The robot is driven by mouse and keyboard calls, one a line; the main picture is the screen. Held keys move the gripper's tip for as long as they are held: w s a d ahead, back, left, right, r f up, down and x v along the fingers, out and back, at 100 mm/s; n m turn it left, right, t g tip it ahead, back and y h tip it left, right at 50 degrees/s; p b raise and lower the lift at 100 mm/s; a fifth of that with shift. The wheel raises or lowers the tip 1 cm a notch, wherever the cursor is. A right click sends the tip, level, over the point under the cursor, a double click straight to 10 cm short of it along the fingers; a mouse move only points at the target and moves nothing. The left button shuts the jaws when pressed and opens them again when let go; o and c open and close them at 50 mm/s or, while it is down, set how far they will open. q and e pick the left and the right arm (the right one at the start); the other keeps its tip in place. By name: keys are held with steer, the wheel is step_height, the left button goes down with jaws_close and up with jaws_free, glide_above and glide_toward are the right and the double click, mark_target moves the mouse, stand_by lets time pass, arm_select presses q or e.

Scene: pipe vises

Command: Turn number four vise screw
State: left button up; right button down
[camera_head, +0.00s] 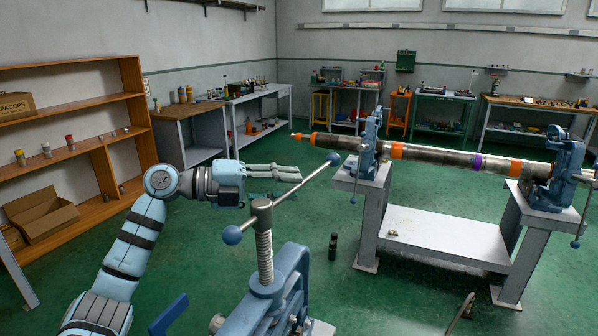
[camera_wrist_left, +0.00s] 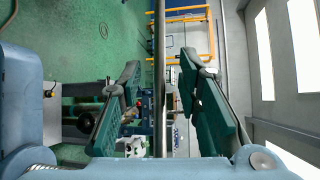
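A blue vise (camera_head: 268,298) stands close in the foreground. Its upright threaded screw (camera_head: 265,255) has a sloping grey handle bar (camera_head: 297,186) with a blue ball at each end. No number is readable on it. My left gripper (camera_head: 299,177) is level, just behind and above the bar, its tips near the bar's upper half. In the left wrist view its two green-padded fingers (camera_wrist_left: 160,115) are spread apart. A grey rod (camera_wrist_left: 160,60) runs through the gap there; I cannot tell whether it is touched. My right gripper is not in view.
Two more blue vises, one left (camera_head: 368,143) and one right (camera_head: 557,170), hold a long banded pipe (camera_head: 440,156) on a grey stand (camera_head: 447,235). A dark bottle (camera_head: 333,248) stands on the floor. Wooden shelves (camera_head: 75,130) line the left wall. The green floor between is mostly clear.

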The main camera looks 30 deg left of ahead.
mark_target(299, 186)
arm_select(q)
steer(key=shift+p+x, duration=0.3)
steer(key=shift+x, duration=1.2)
steer(key=shift+s, duration=0.1)
steer(key=shift+c, duration=0.3)
jaws_close()
steer(key=shift+f, duration=0.1)
